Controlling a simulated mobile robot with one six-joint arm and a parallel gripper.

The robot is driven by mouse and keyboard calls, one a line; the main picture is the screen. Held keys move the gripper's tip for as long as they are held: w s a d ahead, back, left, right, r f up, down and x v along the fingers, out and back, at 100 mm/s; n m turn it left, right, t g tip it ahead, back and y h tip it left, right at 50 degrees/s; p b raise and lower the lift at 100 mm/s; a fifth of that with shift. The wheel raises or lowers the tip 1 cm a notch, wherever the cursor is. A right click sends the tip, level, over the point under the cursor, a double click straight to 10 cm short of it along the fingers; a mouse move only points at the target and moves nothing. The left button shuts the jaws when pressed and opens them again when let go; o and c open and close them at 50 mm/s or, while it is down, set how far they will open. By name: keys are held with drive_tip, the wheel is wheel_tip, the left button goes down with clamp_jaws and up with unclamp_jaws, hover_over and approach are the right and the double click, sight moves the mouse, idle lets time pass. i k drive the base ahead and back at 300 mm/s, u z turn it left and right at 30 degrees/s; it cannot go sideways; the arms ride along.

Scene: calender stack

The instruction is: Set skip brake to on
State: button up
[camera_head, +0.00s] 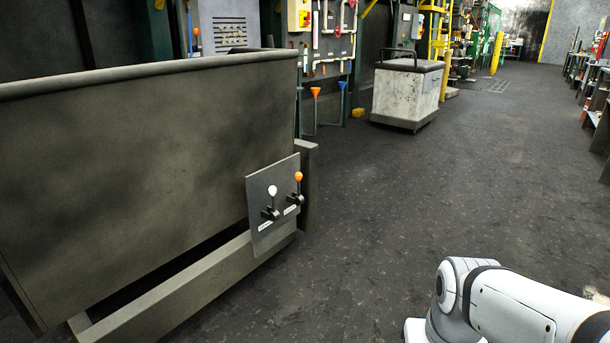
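A large dark grey skip (140,150) fills the left side of the head view. A grey plate (257,187) is fixed near its right end. Two levers stand up from the plate side by side: one with a white knob (272,190) on the left, one with an orange knob (298,176) on the right. Each has a small label under it, too small to read, so I cannot tell which is the brake or how it is set. My white arm shows at the lower right, well apart from the plate; my gripper is out of view.
Open dark floor (400,200) lies between the skip and my arm. A pale, stained cart (406,92) with a dark top stands farther back. A wall panel with pipes (333,52) and a red and yellow switch box (299,15) is behind the skip. Shelving (600,105) lines the right.

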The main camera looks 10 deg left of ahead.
sight(272, 189)
drive_tip(key=u, duration=0.5)
drive_tip(key=i, duration=1.1)
drive_tip(key=u, duration=0.7)
drive_tip(key=k, duration=0.9)
drive_tip(key=u, duration=0.2)
drive_tip(key=i, duration=0.9)
drive_tip(key=z, duration=0.05)
